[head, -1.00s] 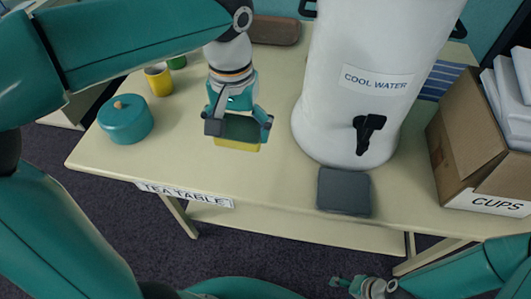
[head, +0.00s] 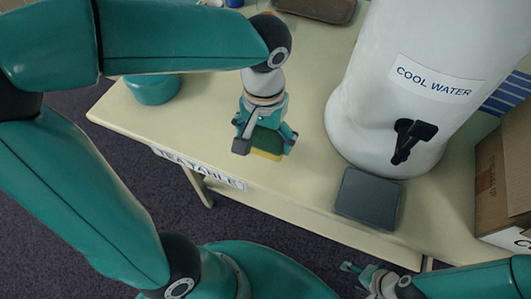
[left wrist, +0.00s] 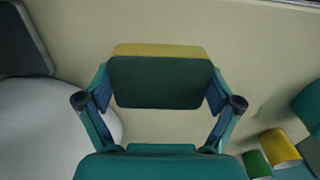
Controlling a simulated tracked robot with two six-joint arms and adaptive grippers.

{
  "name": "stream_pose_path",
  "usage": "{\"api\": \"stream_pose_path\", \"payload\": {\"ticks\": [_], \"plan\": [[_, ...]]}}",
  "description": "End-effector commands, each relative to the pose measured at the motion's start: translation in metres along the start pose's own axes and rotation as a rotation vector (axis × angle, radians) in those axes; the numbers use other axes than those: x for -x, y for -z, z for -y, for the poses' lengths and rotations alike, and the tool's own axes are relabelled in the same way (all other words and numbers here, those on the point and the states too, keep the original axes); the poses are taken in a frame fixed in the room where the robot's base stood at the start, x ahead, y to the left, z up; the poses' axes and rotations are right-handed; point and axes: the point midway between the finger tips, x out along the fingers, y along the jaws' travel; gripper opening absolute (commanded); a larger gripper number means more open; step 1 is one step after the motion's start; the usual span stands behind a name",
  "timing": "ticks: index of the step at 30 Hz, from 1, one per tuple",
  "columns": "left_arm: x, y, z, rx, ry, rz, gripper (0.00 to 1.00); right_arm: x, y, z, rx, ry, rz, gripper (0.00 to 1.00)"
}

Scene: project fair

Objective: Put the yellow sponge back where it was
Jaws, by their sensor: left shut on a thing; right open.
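The yellow sponge (head: 268,154) has a dark green top layer. My left gripper (head: 265,138) is shut on it, with one finger at each end. In the head view they are over the tea table (head: 300,190), left of the white water dispenser; whether the sponge touches the table I cannot tell. In the left wrist view the sponge (left wrist: 158,82) sits between both fingers, green side facing the camera, with a yellow strip showing beyond. My right gripper (head: 360,276) is open and empty at the bottom of the head view, low in front of the table.
The water dispenser (head: 365,110) labelled COOL WATER stands right of the sponge, with a dark grey pad (head: 368,198) below its tap. A teal pot (head: 152,88) is partly behind my left arm. A brown tray (head: 318,8) lies at the back. A cardboard box (head: 502,185) stands at right.

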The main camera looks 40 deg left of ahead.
Motion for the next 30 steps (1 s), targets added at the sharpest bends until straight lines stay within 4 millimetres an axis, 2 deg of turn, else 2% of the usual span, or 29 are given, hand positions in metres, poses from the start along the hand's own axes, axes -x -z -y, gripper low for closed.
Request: {"api": "stream_pose_path", "payload": {"ticks": [3, 8, 15, 28, 29, 30], "plan": [[-0.015, 0.000, 0.000, 0.001, 0.000, 0.002, 0.41, -0.002, 0.000, -0.001, 0.000, 0.000, 0.000, 0.60], [-0.025, 0.000, 0.000, 0.001, 0.000, 0.001, 0.41, -0.002, 0.000, -0.001, 0.000, 0.000, 0.000, 0.60], [-0.058, 0.000, 0.000, 0.000, 0.001, 0.002, 0.41, -0.005, 0.000, -0.002, 0.000, 0.000, 0.000, 0.60], [-0.066, 0.000, -0.001, 0.000, -0.001, -0.001, 0.41, -0.009, 0.000, -0.003, 0.000, 0.000, 0.000, 0.60], [-0.065, 0.000, -0.001, 0.000, -0.001, -0.001, 0.95, -0.008, 0.000, -0.003, 0.000, 0.000, 0.000, 0.60], [-0.064, 0.000, -0.001, 0.000, -0.001, -0.001, 1.00, -0.007, 0.000, -0.003, 0.000, 0.000, 0.000, 0.60]]}}
